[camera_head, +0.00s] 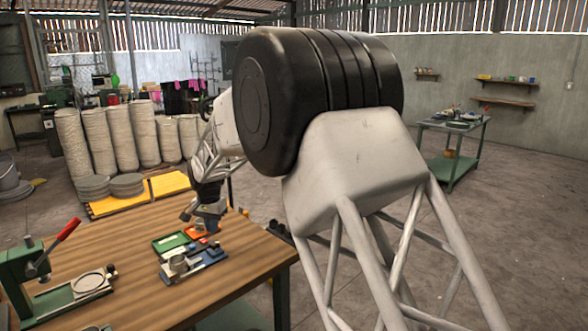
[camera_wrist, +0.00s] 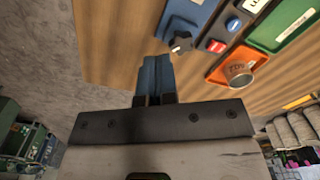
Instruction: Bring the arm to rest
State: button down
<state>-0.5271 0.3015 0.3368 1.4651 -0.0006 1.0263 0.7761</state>
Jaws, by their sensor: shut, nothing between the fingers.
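My gripper (camera_head: 208,222) hangs over the far right part of the wooden table (camera_head: 110,240), close to the small trays. In the wrist view its two blue-grey fingers (camera_wrist: 156,68) are together with nothing between them. The fingertips look close to the knob, but I cannot tell the gap. My arm's large black joint and pale links fill the middle of the head view and hide part of the room.
On the table are a green tray (camera_head: 170,242), an orange tray (camera_wrist: 226,78) with a small cup (camera_wrist: 239,73), and a green press (camera_head: 24,270) with a red lever. The blue device (camera_head: 205,262) sits near the right edge. Open floor lies right, before a green side table (camera_head: 455,125).

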jog(key=s+d+r, duration=0.5)
jog(key=s+d, duration=0.2)
jog(key=d, duration=0.3)
jog(key=s+d+r+n+t, duration=0.1)
jog(key=s+d+r, duration=0.45)
jog(key=d, duration=0.45)
jog(key=s+d+r, duration=0.4)
jog(key=s+d, duration=0.3)
jog(key=d, duration=0.3)
jog(key=s+d+f, duration=0.1)
jog(key=s+d, duration=0.4)
jog(key=s, duration=0.4)
jog(key=s+d+f+n+t, duration=0.1)
jog(key=s+d, duration=0.4)
jog(key=s, duration=0.5)
jog(key=s+d+f, duration=0.2)
jog(key=s+d, duration=0.4)
jog(key=s, duration=0.4)
jog(key=shift+s+f+n, duration=0.15)
jog(key=shift+n, duration=0.15)
